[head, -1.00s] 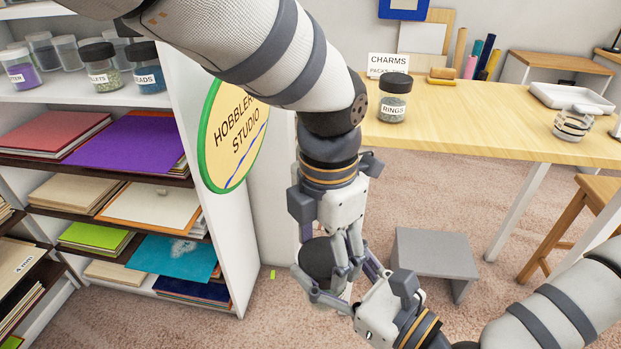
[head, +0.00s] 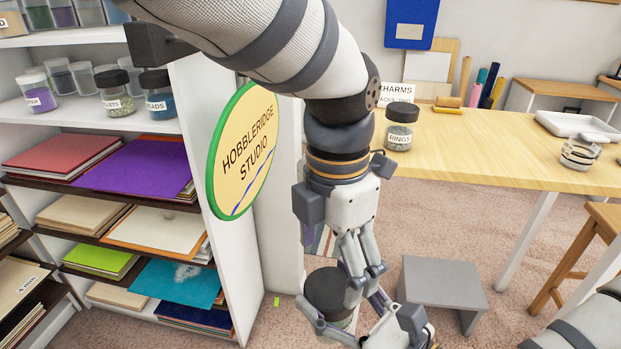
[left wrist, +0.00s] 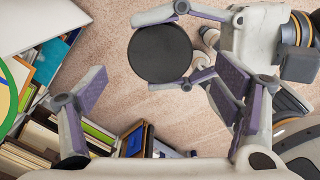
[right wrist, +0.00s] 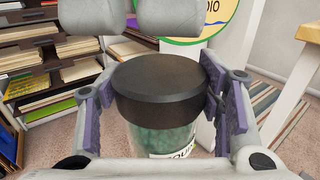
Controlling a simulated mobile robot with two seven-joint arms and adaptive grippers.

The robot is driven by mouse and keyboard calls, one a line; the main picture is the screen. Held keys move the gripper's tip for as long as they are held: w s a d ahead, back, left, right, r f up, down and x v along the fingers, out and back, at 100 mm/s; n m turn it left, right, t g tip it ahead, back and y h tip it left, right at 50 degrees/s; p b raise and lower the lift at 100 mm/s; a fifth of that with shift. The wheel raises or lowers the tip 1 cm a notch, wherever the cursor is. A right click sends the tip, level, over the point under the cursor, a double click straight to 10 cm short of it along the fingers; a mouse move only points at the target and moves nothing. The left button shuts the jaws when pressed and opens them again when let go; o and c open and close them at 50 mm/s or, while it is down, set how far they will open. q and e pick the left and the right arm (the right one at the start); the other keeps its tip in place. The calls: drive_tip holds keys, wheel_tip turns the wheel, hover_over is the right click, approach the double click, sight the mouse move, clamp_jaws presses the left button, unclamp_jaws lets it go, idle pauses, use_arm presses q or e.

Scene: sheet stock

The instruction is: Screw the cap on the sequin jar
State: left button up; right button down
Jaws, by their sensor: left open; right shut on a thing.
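A clear jar with green-teal contents (right wrist: 165,142) and a partly hidden label stands upright in my right gripper (right wrist: 158,112). A wide black cap (right wrist: 158,85) sits level on its top; how tight it is, I cannot tell. In the head view the cap (head: 327,287) shows below my left gripper (head: 358,275). The left wrist view shows the cap (left wrist: 160,52) from above, apart from the spread, empty fingers of my left gripper (left wrist: 158,112). My right gripper's fingers (left wrist: 172,48) are shut around the jar, also in that view.
A shelf unit (head: 235,290) with jars and sheets stands at the left, bearing a round studio sign (head: 243,150). A wooden table (head: 470,150) holds a capped rings jar (head: 400,128). A grey step stool (head: 442,285) stands on the floor right of the grippers.

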sight(331, 287)
use_arm(q)
wheel_tip(331, 287, up, 4)
drive_tip(key=shift+f, duration=0.2)
wheel_tip(331, 287, down, 8)
drive_tip(key=shift+f, duration=0.1)
idle(0.5)
drive_tip(key=c, duration=1.2)
drive_tip(key=o, duration=1.3)
